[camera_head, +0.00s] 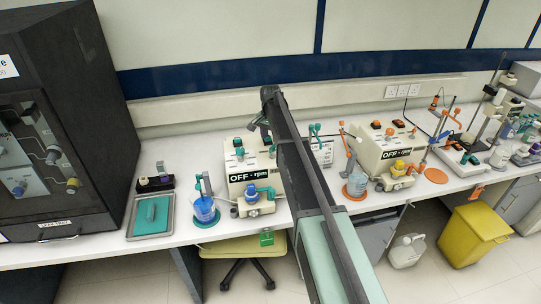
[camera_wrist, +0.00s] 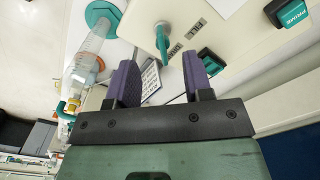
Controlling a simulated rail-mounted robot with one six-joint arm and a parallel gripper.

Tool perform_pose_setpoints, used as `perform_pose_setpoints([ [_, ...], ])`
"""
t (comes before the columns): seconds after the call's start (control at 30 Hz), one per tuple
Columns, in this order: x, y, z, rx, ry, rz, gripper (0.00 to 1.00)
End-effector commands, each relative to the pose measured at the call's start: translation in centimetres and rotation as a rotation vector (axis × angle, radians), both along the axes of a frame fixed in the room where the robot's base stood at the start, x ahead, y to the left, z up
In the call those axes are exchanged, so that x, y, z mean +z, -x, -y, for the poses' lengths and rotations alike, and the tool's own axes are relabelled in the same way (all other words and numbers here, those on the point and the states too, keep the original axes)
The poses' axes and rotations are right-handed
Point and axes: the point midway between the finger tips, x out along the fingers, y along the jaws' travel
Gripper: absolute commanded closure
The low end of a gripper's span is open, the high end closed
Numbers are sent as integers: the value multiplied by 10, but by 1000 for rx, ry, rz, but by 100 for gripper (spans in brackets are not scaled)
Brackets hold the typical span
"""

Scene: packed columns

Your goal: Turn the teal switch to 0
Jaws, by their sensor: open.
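In the wrist view a cream box (camera_wrist: 225,50) carries a teal toggle lever (camera_wrist: 162,40) with small printed labels beside it. Two teal rocker switches (camera_wrist: 288,12) sit at the right of the same face, the upper one with white lettering. I cannot tell which is the task's switch, and I can read no 0. My gripper (camera_wrist: 160,78) has its two purple fingers apart and empty, with the lever seen in the gap between them, apart from both fingers. In the head view the box (camera_head: 236,168) shows teal rockers (camera_head: 238,142) on top and an OFF rpm display.
A blue-filled beaker (camera_head: 204,208) and a teal tray (camera_head: 151,216) stand left of the box. A similar cream box with orange fittings (camera_head: 372,150) and a second beaker (camera_head: 356,184) stand right of my arm. A dark cabinet (camera_head: 60,120) closes off the left.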

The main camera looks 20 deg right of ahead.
Motion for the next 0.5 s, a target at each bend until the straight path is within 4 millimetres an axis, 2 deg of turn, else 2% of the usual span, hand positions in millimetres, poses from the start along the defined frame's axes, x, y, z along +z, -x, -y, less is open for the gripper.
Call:
perform_pose_setpoints([
  [0.03,-27,0,0,0,0,0,54],
  [0.2,-60,0,0,1,0,0,54],
  [0.3,-66,0,0,1,0,0,54],
  [0.5,-63,0,0,1,0,0,54],
])
